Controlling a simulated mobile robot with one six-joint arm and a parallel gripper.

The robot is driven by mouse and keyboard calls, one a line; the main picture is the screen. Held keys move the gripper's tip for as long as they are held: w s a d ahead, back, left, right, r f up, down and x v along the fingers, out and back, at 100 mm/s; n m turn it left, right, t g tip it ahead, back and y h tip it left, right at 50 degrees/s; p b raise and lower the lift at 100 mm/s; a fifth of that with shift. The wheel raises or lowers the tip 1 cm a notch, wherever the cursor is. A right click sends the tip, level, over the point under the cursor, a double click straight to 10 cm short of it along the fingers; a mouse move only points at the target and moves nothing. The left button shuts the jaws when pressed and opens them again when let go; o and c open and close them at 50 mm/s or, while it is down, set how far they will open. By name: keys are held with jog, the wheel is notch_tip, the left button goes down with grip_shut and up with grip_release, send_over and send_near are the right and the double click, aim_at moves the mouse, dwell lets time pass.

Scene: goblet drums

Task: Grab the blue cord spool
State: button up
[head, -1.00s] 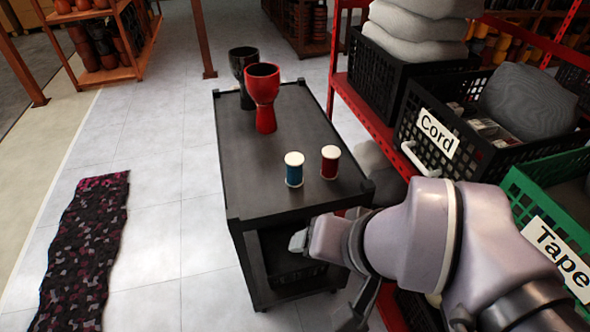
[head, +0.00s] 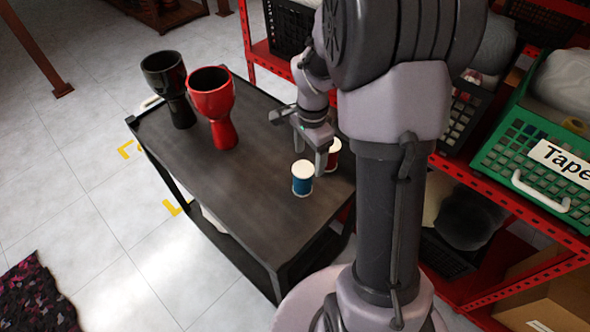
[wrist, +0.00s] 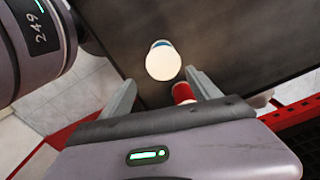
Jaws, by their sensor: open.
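The blue cord spool (head: 302,179), with a white top, stands upright on the black cart top (head: 262,150) in the head view. In the wrist view its white top (wrist: 163,61) lies just beyond the fingertips, with a sliver of blue at its far edge. My gripper (head: 300,142) is open above the cart, behind the spools in the head view. In the wrist view my gripper (wrist: 163,85) has its fingers spread, with nothing held. The red spool (head: 333,154) stands right beside the blue one, partly hidden by a finger; in the wrist view the red spool (wrist: 183,93) shows near the right finger.
A red goblet drum (head: 214,105) and a black goblet drum (head: 168,88) stand on the cart's left part. A red shelf (head: 520,205) with a green Tape crate (head: 510,150) is close on the right. The cart top's middle is clear.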

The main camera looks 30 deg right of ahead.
aim_at(308, 169)
notch_tip(308, 169, down, 5)
jog(key=shift+a+r+b, duration=0.1)
jog(key=shift+b, duration=0.45)
jog(key=f, duration=0.1)
jog(key=f+b, duration=0.1)
jog(key=f, duration=0.1)
jog(key=a+f+b, duration=0.1)
jog(key=f, duration=0.1)
jog(key=shift+w+f, duration=0.15)
jog(key=shift+w, duration=0.25)
jog(key=shift+c, duration=1.3)
jog(key=c, duration=1.1)
jog(key=shift+c, duration=0.2)
